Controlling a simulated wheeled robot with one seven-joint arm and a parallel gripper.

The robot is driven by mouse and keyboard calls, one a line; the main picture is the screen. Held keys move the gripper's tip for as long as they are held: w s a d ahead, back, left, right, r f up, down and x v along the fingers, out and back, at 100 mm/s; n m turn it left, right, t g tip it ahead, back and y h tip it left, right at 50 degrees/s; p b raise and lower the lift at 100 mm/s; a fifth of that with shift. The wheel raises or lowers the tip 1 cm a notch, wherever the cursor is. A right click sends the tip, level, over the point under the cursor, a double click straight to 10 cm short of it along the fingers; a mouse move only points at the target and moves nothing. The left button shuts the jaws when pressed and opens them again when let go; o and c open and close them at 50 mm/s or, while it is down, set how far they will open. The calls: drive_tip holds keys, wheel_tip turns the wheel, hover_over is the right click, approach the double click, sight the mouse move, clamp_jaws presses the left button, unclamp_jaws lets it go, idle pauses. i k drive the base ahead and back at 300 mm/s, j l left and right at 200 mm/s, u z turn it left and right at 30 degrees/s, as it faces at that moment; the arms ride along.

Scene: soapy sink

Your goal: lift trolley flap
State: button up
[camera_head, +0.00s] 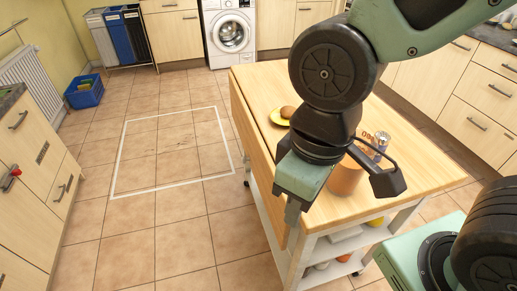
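The trolley (428,172) has a pale wooden top on a white frame with shelves below. Its wooden flap (256,150) hangs down along the trolley's left side. My gripper (293,212) points down over the near left corner of the trolley, in front of the flap's near end in the picture. I cannot tell whether it touches the flap. My arm hides part of the top and the near corner.
On the top are a yellow plate (277,119) with a brown round item, an orange-brown container (345,178) and a glass jar (381,141). Clear tiled floor with a white taped square (172,150) lies left. A blue crate (84,93) and cabinets stand beyond.

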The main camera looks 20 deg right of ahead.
sight(263, 166)
drive_tip(key=j+u, duration=0.25)
drive_tip(key=u, duration=0.25)
drive_tip(key=i+j+u, duration=0.15)
drive_tip(key=u, duration=0.35)
drive_tip(key=i+j+u, duration=0.15)
drive_tip(key=u, duration=0.35)
drive_tip(key=i+j+z, duration=0.35)
drive_tip(key=i+z, duration=0.1)
drive_tip(key=z, duration=0.3)
drive_tip(key=i+z, duration=0.1)
drive_tip(key=z, duration=0.75)
drive_tip(key=i+j, duration=0.05)
